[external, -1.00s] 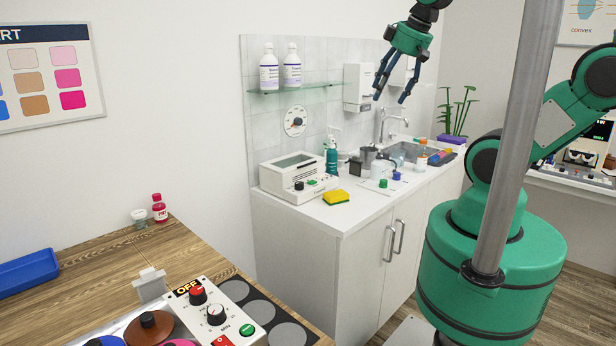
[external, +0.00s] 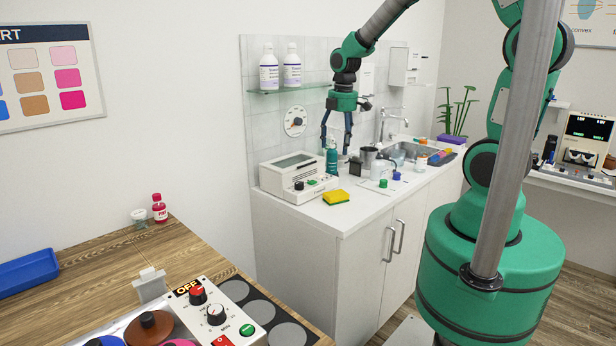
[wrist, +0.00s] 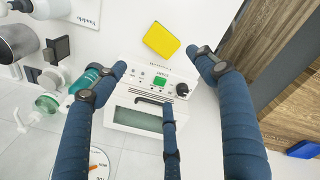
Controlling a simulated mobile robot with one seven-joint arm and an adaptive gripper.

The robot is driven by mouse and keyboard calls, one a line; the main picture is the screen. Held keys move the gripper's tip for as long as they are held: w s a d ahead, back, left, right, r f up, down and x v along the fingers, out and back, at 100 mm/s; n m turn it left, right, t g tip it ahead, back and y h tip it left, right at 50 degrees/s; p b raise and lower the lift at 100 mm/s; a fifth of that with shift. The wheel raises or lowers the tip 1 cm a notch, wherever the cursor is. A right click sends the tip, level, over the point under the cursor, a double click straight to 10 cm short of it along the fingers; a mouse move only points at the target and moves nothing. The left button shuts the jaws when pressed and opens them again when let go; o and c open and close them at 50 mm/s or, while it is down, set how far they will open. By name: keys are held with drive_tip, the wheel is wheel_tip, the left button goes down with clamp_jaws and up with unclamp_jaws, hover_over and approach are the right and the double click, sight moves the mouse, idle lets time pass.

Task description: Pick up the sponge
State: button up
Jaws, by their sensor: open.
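The sponge (external: 336,197), yellow on top with a green layer below, lies on the white counter (external: 370,211) near its front edge, right of the white device. In the wrist view the yellow sponge (wrist: 161,40) is fully visible near the top middle, beyond my fingertips. My gripper (external: 338,146) is open and empty, pointing down above the back of the counter, higher than the sponge and apart from it. In the wrist view its blue fingers (wrist: 160,75) are spread wide, with the sponge ahead between the two outer ones.
The white device (external: 298,177) with a dial and green button stands left of the sponge. A teal bottle (external: 331,158) stands close behind. A glass shelf (external: 294,90) with two bottles hangs on the wall.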

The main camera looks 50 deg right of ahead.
drive_tip(key=n, duration=0.2)
hover_over(334, 192)
wheel_tip(334, 192, down, 5)
drive_tip(key=shift+d+f+g, duration=0.15)
drive_tip(key=shift+g, duration=0.15)
drive_tip(key=shift+f, duration=0.1)
drive_tip(key=shift+f+b, duration=0.85)
drive_tip(key=shift+f, duration=3.4)
drive_tip(key=shift+s+f+b, duration=0.1)
drive_tip(key=shift+f+b, duration=0.65)
drive_tip(key=shift+f, duration=1.85)
drive_tip(key=shift+c, duration=0.5)
drive_tip(key=c, duration=0.4)
